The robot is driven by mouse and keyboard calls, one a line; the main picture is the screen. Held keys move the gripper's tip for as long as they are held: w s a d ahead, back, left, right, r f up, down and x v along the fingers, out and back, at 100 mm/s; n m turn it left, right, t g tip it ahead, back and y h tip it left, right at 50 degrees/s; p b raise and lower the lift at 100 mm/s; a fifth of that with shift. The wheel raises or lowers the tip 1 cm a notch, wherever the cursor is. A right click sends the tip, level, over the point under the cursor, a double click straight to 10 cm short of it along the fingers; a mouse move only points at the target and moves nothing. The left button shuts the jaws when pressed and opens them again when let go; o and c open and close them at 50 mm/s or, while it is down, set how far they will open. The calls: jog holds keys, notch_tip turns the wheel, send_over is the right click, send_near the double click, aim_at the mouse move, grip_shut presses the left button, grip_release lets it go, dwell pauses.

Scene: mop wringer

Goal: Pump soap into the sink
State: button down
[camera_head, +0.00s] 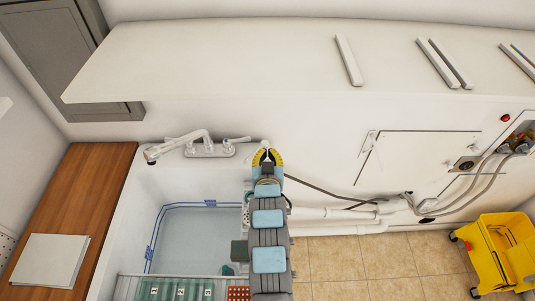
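The sink (197,215) is a white basin with a blue line around its inside, at the lower left of the head view. A chrome faucet (190,145) with handles stands on its back edge. My gripper (265,150), with yellow and black parts, is at the sink's back right corner, to the right of the faucet. A small pale thing shows at its tip, too small to identify. I cannot make out a soap pump; my gripper and arm hide that corner. Whether the fingers are open or shut is unclear.
A wooden counter (100,165) with white sheets (50,261) lies left of the sink. Green numbered strips (180,289) lie at its front. A white shelf (230,60) overhangs the back. Pipes run along the wall to the right. A yellow mop bucket (495,255) stands on the tiled floor.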

jog(key=shift+r, duration=0.1)
notch_tip(320, 180, up, 2)
jog(key=shift+r+p, duration=0.1)
jog(key=shift+p, duration=1.1)
jog(key=shift+w, duration=0.2)
jog(key=p, duration=0.3)
send_over(267, 144)
jog(key=shift+f, duration=1.3)
jog(key=shift+f+p, duration=0.55)
jog(key=shift+f, duration=1.45)
